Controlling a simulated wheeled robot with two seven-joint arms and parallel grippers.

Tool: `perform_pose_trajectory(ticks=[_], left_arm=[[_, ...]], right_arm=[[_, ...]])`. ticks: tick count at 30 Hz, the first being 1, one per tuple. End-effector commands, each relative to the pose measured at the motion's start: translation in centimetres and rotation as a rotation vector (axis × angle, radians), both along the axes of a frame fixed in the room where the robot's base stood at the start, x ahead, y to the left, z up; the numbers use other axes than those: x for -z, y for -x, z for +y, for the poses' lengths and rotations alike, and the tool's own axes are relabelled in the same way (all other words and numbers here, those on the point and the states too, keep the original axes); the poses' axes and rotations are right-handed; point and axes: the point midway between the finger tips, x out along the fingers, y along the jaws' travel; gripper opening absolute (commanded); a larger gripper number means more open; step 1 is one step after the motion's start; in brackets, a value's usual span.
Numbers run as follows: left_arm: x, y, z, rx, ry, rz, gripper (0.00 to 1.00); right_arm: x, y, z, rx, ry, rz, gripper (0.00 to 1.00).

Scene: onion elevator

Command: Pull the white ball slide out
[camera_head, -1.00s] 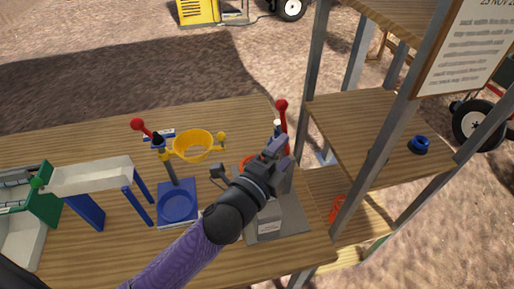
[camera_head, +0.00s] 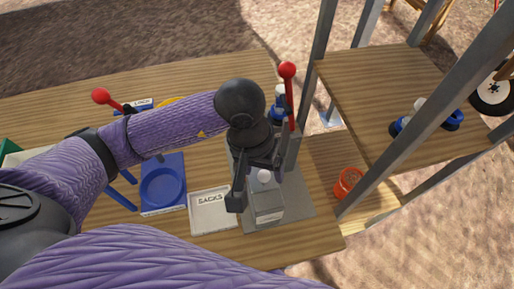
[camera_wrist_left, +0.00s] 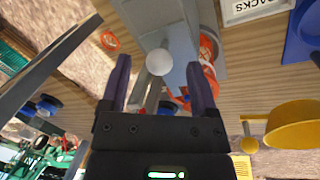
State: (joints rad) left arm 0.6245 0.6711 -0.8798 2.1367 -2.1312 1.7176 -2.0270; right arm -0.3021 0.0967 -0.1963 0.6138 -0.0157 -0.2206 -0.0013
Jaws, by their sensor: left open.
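The white ball (camera_head: 264,175) is the knob of a slide on a grey box-like machine (camera_head: 268,208) near the table's right end. My left gripper (camera_head: 257,180) reaches over from the left and points down at the machine. Its two dark fingers are apart, with the ball showing between them. In the left wrist view the white ball (camera_wrist_left: 159,63) appears between the open fingertips (camera_wrist_left: 158,75). I cannot tell whether a finger touches it. Part of the machine is hidden by the gripper. My right gripper is not in view.
A red-knobbed lever (camera_head: 288,70) stands just behind the gripper. A white tray marked SACKS (camera_head: 212,222) and a blue stand (camera_head: 163,170) lie left of the machine. A metal post (camera_head: 322,60) and wooden shelf (camera_head: 375,85) flank the right side. An orange cup (camera_head: 348,184) sits lower.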

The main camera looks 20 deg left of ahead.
Motion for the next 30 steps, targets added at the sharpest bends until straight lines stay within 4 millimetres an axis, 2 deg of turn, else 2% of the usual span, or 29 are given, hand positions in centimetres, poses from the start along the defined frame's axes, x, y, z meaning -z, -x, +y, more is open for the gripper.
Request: perform_pose_trajectory(ticks=[1,4,13,21,24,30], left_arm=[[0.9,0.1,-0.2,-0.001,0.001,0.004,0.77],[1.8,0.0,-0.4,0.0,0.002,0.003,0.77],[2.2,0.0,-0.5,-0.001,0.002,0.0,0.75],[2.1,0.0,-0.5,-0.002,0.002,0.0,0.18],[2.1,0.0,-0.5,-0.002,0.002,0.0,0.0],[2.1,0.2,-0.6,0.0,0.002,0.001,0.0]], right_arm=[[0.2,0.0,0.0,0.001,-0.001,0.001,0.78],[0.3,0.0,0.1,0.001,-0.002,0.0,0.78],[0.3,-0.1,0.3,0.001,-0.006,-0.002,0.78],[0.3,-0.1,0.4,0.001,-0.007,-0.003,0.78],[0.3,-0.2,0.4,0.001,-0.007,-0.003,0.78],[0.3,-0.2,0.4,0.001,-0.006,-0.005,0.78]])
